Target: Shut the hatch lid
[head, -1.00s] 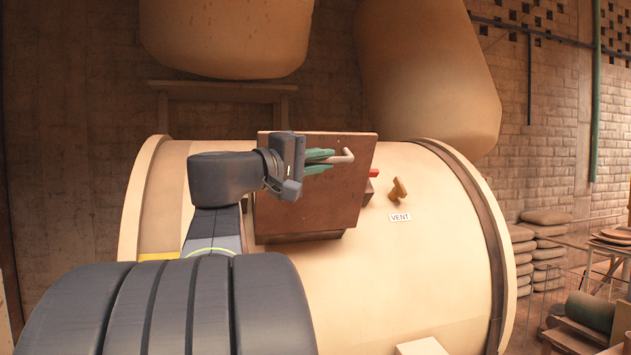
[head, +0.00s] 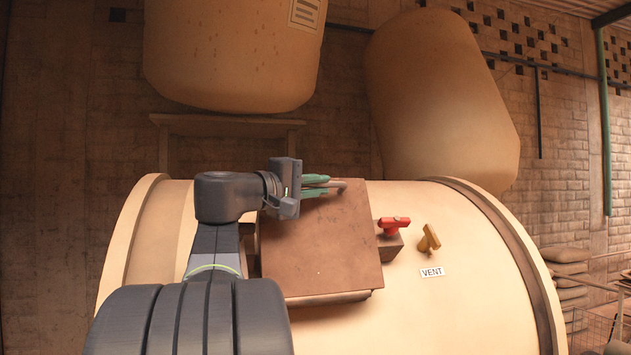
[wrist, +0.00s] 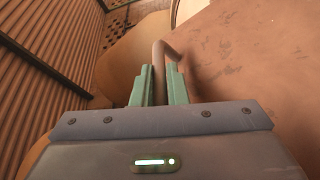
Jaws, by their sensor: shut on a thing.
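The hatch lid (head: 325,245) is a flat, brown, square plate on top of the cream tank (head: 480,290). It also fills the upper right of the wrist view (wrist: 245,60). Its bent bar handle (wrist: 158,58) is at the lid's far edge. My gripper (head: 322,187) is at the far left of the lid, its green fingers shut on that handle. In the wrist view, the bar stands between the two fingertips (wrist: 160,80). The lid hides the hatch opening. I cannot tell whether the lid lies fully flat on its rim.
A red handle (head: 394,222) on a brown block is just right of the lid. A yellow handle (head: 429,239) and a VENT label (head: 432,272) are farther right. Two big cream vessels (head: 235,60) stand behind the tank. Stacked sacks (head: 567,275) are at the right.

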